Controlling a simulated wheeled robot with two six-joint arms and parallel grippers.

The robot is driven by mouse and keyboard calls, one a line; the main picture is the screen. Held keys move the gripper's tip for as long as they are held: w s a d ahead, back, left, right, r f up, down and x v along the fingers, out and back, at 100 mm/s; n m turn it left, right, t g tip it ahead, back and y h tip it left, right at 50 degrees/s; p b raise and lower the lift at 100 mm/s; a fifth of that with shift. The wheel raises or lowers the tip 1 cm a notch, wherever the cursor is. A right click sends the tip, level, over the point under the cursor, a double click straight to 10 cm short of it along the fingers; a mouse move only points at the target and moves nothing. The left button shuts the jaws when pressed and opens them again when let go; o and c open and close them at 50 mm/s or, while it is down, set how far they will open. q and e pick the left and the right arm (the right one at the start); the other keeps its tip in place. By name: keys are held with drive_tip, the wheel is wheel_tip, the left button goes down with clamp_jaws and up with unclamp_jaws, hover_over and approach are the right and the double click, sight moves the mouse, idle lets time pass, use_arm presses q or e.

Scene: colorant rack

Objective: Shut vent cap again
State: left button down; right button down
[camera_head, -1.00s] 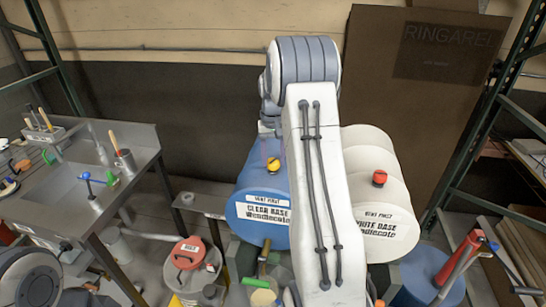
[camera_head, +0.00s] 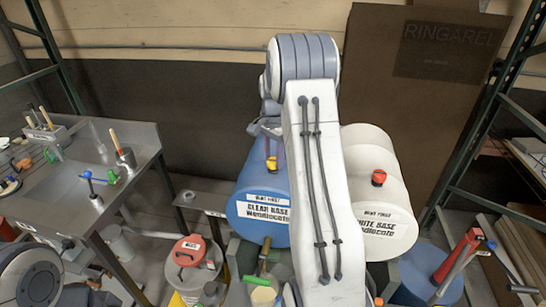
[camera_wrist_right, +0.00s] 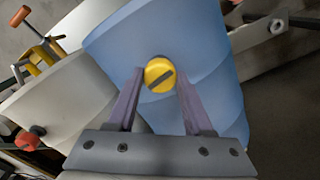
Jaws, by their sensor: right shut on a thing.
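The yellow vent cap (camera_head: 272,164) sits on top of the blue clear base drum (camera_head: 262,212). In the right wrist view the cap (camera_wrist_right: 160,74) has a dark slanted slot across its round face, and the blue drum (camera_wrist_right: 215,50) fills the middle. My right gripper (camera_head: 270,150) is over the drum, its two purple fingers on either side of the cap. In the wrist view its fingertips (camera_wrist_right: 160,72) are shut on the cap's sides. I cannot tell how tightly the cap is seated. My left gripper is out of view.
A white base drum (camera_head: 390,232) with a red cap (camera_head: 378,178) lies to the right, partly behind my right arm. A metal sink table (camera_head: 75,185) stands left. A red-lidded container (camera_head: 188,252) is on the floor. A brown panel (camera_head: 430,110) stands behind.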

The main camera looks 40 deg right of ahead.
sight(274, 160)
drive_tip(key=shift+w+d+r+m, duration=0.1)
drive_tip(key=shift+m, duration=1)
drive_tip(key=shift+c, duration=1.5)
unclamp_jaws()
wheel_tip(274, 160, up, 10)
drive_tip(key=b, duration=0.2)
drive_tip(key=shift+r, duration=0.2)
